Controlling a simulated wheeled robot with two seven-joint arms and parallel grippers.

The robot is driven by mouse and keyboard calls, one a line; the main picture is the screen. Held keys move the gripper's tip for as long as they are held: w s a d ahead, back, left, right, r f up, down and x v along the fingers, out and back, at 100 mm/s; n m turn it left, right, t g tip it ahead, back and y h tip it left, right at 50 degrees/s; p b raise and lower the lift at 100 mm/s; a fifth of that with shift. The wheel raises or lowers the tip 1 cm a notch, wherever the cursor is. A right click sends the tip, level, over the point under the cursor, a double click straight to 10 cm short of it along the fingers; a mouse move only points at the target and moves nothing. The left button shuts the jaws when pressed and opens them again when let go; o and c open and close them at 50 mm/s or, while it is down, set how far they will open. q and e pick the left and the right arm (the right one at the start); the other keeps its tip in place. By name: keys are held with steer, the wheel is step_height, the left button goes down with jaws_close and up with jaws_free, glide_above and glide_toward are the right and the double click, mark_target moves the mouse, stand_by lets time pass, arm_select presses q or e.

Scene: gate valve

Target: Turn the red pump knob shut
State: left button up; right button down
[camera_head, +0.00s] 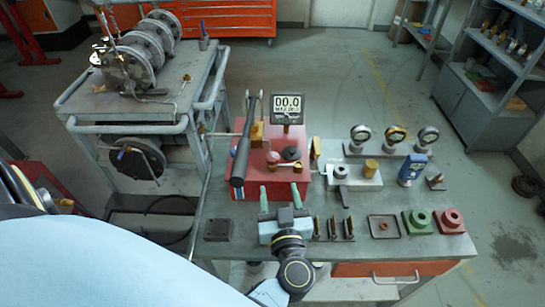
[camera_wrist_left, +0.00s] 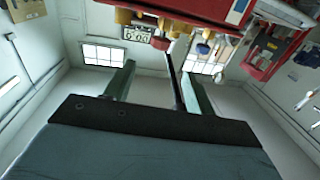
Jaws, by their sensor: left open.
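The red pump (camera_head: 248,182) stands on the grey workbench, with a long black lever along its left side. A small red knob (camera_head: 273,157) sits on its top, next to a round black cap. My left gripper (camera_head: 279,190) is in front of the pump, at its near edge, with its two greenish fingers apart and pointing towards it. The gripper is empty and short of the knob. In the left wrist view the fingers (camera_wrist_left: 158,72) are spread and the pump (camera_wrist_left: 205,8) shows upside down at the top. My right gripper is not in view.
A gauge display (camera_head: 288,107) reading 00.0 stands behind the pump. Right of the pump are a grey block with fittings, several round gauges and a blue meter (camera_head: 411,170). A dark block (camera_head: 218,230), upright pins, a tray (camera_head: 384,227) and green and red parts line the front edge.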

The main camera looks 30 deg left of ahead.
mark_target(273, 161)
arm_select(q)
steer(key=x, duration=1.2)
steer(key=shift+w+a, duration=0.1)
steer(key=shift+a, duration=0.05)
